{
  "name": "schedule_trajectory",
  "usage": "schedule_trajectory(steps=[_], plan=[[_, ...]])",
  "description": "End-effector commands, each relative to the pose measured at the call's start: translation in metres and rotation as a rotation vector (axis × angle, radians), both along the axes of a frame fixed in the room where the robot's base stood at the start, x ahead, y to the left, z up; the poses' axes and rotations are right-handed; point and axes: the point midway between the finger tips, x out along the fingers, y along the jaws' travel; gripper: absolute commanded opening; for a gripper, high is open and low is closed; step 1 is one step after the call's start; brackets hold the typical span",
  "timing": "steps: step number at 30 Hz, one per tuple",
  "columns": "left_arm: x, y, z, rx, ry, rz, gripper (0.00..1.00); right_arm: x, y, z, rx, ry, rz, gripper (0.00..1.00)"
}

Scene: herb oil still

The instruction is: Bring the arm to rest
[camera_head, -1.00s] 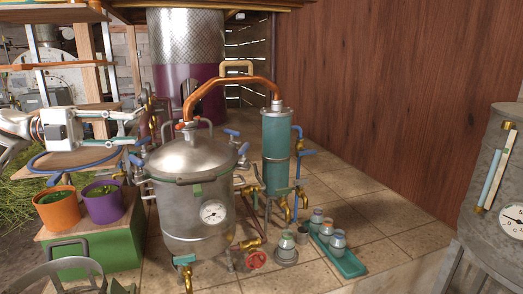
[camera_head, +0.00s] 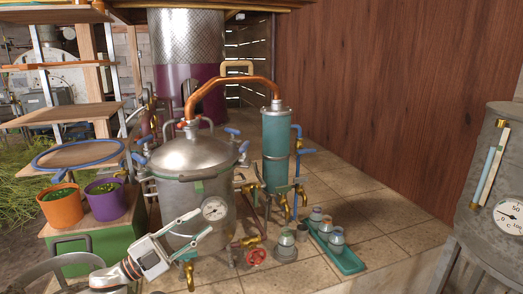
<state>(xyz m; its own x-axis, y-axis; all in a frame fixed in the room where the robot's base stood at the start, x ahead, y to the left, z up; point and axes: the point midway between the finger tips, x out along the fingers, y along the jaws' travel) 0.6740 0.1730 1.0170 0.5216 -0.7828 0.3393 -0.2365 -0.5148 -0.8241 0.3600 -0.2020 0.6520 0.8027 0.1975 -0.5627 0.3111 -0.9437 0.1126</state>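My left gripper (camera_head: 203,223) is low in the head view, in front of the steel still pot (camera_head: 170,205). Its two fingers are apart and point up and to the right. Nothing shows between the fingers. They overlap the pot's lower front in the picture; I cannot tell whether they touch it. My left arm comes in from the lower left. My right gripper is not in view.
A copper pipe (camera_head: 232,82) joins the pot to a teal condenser (camera_head: 276,150). A teal tray (camera_head: 348,262) with jars stands at right. Orange (camera_head: 62,208) and purple (camera_head: 106,205) pots sit on a green crate (camera_head: 75,265).

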Motion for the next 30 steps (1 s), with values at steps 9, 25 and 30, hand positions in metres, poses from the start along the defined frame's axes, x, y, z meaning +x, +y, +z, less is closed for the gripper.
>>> schedule_trajectory(steps=[9,25,30], plan=[[-0.063,-0.002,-0.141,-0.209,0.404,0.288,0.30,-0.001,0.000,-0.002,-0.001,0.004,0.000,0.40],[-0.278,0.027,-0.347,-0.300,1.195,0.711,0.30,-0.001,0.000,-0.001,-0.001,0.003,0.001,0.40],[-0.312,0.029,-0.364,-0.292,1.293,0.750,0.30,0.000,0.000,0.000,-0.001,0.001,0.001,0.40]])
